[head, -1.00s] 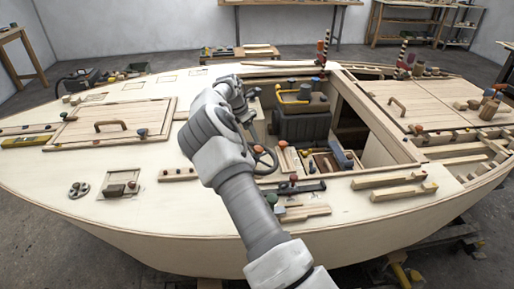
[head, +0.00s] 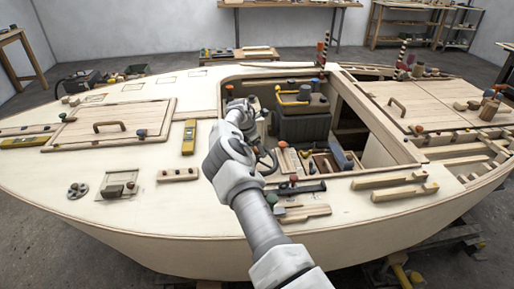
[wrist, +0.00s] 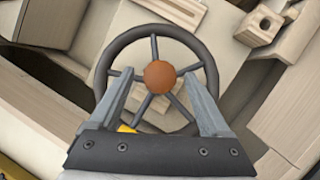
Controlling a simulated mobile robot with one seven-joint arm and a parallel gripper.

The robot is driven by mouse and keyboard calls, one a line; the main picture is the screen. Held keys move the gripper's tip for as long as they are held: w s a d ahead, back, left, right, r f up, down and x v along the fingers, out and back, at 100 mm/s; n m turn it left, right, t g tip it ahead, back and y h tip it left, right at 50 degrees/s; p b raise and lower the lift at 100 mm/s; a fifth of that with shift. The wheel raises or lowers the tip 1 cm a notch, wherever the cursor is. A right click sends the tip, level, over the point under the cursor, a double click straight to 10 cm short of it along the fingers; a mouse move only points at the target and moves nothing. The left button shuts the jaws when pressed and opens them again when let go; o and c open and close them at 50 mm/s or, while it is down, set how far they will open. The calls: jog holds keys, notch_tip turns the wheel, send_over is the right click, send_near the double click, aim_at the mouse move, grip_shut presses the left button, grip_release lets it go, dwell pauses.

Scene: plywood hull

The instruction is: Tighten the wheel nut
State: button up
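The wheel (wrist: 103,68) is a dark spoked steering wheel, seen nearly face-on in the wrist view. The wheel nut (wrist: 160,77) is a round orange-brown cap at its hub. My gripper (wrist: 158,74) is open, with one grey finger on each side of the nut and a visible gap to both. The fingers overlap the wheel's spokes in the picture; I cannot tell how far above the nut they are. In the head view part of the dark wheel rim (head: 270,161) shows beside my arm; the nut and fingertips cannot be made out there.
The cockpit opening holds a dark engine-like box (head: 303,126) with yellow parts behind the wheel. A yellow level (head: 188,137) lies left of my arm.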

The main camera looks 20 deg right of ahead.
grip_shut()
jog(key=shift+w+a+f+m+b, duration=0.2)
jog(key=shift+m+b, duration=0.1)
jog(key=shift+b, duration=0.2)
jog(key=shift+g, duration=0.3)
jog(key=shift+d+r+m+b, duration=0.1)
jog(key=shift+r+m+b, duration=0.1)
jog(key=shift+m+b, duration=0.25)
jog(key=shift+o, duration=0.2)
grip_release()
jog(key=shift+s, duration=0.1)
jog(key=shift+r, duration=0.15)
jog(key=p+v, duration=0.2)
jog(key=v, duration=1.5)
jog(key=shift+w, duration=0.25)
